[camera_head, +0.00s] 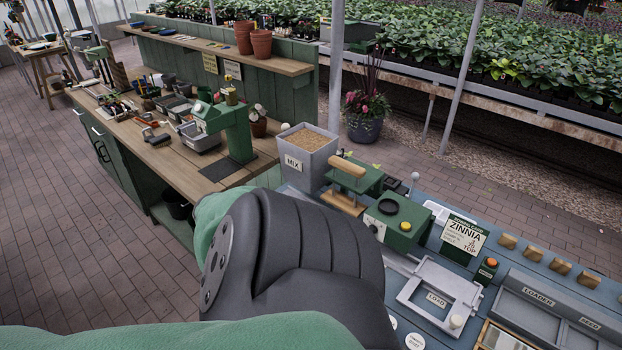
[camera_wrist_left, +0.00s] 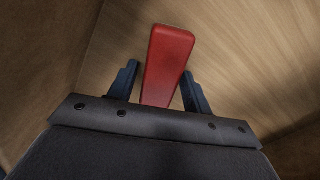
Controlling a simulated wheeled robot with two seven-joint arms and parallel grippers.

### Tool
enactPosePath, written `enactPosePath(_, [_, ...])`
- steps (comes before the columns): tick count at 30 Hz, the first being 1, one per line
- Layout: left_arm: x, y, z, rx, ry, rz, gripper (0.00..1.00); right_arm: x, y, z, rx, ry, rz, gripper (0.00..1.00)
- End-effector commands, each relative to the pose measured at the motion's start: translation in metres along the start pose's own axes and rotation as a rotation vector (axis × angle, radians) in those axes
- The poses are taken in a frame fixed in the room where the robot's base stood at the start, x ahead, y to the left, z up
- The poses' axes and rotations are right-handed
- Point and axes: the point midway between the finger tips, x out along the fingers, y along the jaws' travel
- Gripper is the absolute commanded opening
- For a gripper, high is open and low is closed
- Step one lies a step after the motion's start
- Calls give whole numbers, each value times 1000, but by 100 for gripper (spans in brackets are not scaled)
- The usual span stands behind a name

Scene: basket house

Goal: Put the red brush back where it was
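The red brush (camera_wrist_left: 166,68) shows in the left wrist view only as a smooth, tapered red part. It lies between the two dark fingers of my left gripper (camera_wrist_left: 160,82), over a wood-grained surface (camera_wrist_left: 230,50). The right fingertip overlaps or meets its edge, and a narrow gap shows at the left finger. I cannot tell whether the fingers press on it. The near end of the red part goes under the gripper body. The brush's bristles are not visible. I cannot make out the brush or either gripper in the head view, where my arm fills the lower middle.
Brown walls border the wooden surface in the left wrist view. In the head view, a blue bench (camera_head: 540,283) holds a grey MIX bin (camera_head: 305,165), a green box (camera_head: 396,222) and a LOAD frame (camera_head: 440,294). A wooden workbench (camera_head: 170,165) with tools stands at left. The brick floor (camera_head: 60,220) is clear.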

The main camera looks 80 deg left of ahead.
Motion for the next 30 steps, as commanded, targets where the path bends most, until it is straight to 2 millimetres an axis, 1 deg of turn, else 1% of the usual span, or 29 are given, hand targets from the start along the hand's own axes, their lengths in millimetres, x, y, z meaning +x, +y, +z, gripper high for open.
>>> enactPosePath(10, [-1, 0, 0, 0, 0, 0, 56, 1, 2, -2, 0, 2, 2, 36])
enactPosePath(14, [-9, 0, 0, 0, 0, 0, 56, 3, 2, -3, 0, 1, 2, 36])
enactPosePath(17, [-23, 0, 0, 0, 0, 1, 56, 4, 1, -6, 0, 0, 1, 36])
enactPosePath(19, [-36, 0, 0, 0, 1, 1, 56, 3, 1, -14, 0, 5, 1, 36])
enactPosePath(22, [-56, 0, 1, 2, 0, 1, 56, -7, -9, -26, 4, 6, -8, 36])
enactPosePath(27, [-88, 0, 0, 0, 0, -1, 56, -16, -11, -37, 9, -2, -11, 36])
enactPosePath(30, [-103, 0, 0, 0, 0, 0, 56, -20, -11, -41, 10, -5, -12, 36])
